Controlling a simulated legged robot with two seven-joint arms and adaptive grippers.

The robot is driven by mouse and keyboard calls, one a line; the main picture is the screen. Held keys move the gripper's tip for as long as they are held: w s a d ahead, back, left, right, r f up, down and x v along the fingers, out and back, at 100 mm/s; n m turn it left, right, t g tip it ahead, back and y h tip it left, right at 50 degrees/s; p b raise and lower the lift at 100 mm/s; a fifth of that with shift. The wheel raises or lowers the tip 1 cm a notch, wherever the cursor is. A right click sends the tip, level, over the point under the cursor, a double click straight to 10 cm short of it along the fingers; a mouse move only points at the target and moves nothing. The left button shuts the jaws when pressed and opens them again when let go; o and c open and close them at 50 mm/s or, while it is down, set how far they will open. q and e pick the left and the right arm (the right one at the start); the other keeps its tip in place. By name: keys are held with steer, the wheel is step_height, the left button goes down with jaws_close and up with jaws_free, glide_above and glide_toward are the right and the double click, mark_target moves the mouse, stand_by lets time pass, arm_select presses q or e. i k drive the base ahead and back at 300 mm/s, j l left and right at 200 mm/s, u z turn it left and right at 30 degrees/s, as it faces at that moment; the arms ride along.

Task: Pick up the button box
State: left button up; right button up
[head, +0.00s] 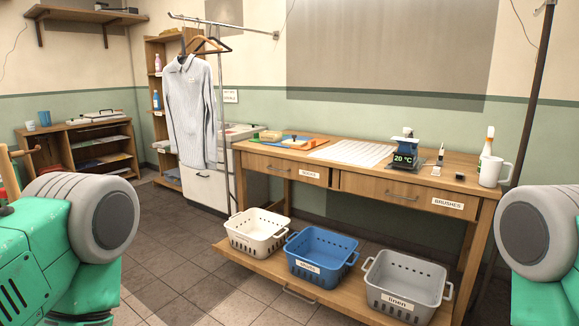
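I cannot pick out a button box for certain. A dark device (404,156) showing 20 °C stands right of the middle. Only green and grey parts of my arms show at the lower left and right edges. Neither gripper is in view.
On the low shelf under the table sit a white basket (257,239), a blue basket (320,262) and a grey basket (405,292) labelled linen. A white mug (490,172) and bottle (487,146) stand at the table's right end. The tiled floor (190,255) in front is clear.

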mark_target(267, 136)
steer(key=i+j, duration=0.2)
steer(key=i, duration=0.3)
steer(key=i+j+z, duration=0.1)
steer(key=i, duration=0.4)
steer(key=i+j, duration=0.3)
steer(key=i, duration=0.2)
steer(key=i+j, duration=0.2)
steer(key=i, duration=0.3)
steer(key=i+j, duration=0.15)
steer(key=j, duration=0.2)
steer(key=i+j+z, duration=0.1)
steer(key=j, duration=0.25)
steer(key=i+j, duration=0.25)
steer(key=j, duration=0.15)
steer(key=i+j, duration=0.15)
steer(key=j, duration=0.2)
steer(key=i+j+z, duration=0.1)
steer(key=j, duration=0.3)
steer(key=i+j, duration=0.4)
steer(key=j, duration=0.35)
steer(key=z, duration=0.05)
